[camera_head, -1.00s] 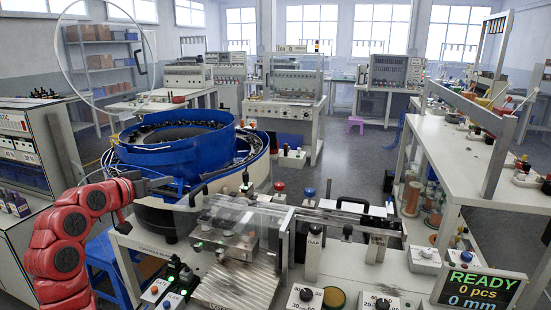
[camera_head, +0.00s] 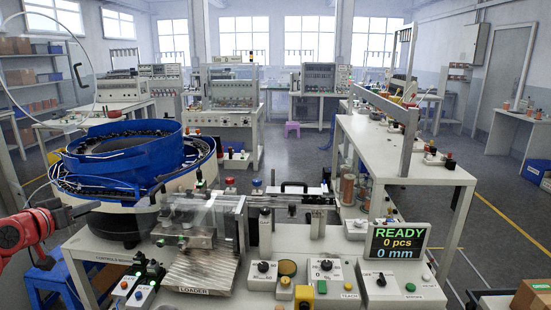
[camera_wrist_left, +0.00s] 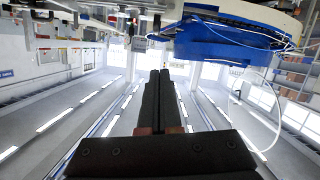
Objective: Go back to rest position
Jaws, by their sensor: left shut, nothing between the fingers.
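My left arm (camera_head: 22,232) is red and comes in at the left edge in the head view. Its dark left gripper (camera_head: 92,207) is in front of the blue bowl feeder (camera_head: 122,152), near its lower left side. In the left wrist view the two black fingers (camera_wrist_left: 160,82) lie together, shut with nothing between them. The blue bowl also shows at the top right of that view (camera_wrist_left: 225,42), apart from the fingers. My right gripper is not in view.
The loader bench with a ribbed metal plate (camera_head: 205,272) and clear covers stands right of the gripper. A READY display (camera_head: 396,241) and knob boxes stand further right. A blue stool (camera_head: 60,290) is below the arm. Open floor lies at the right.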

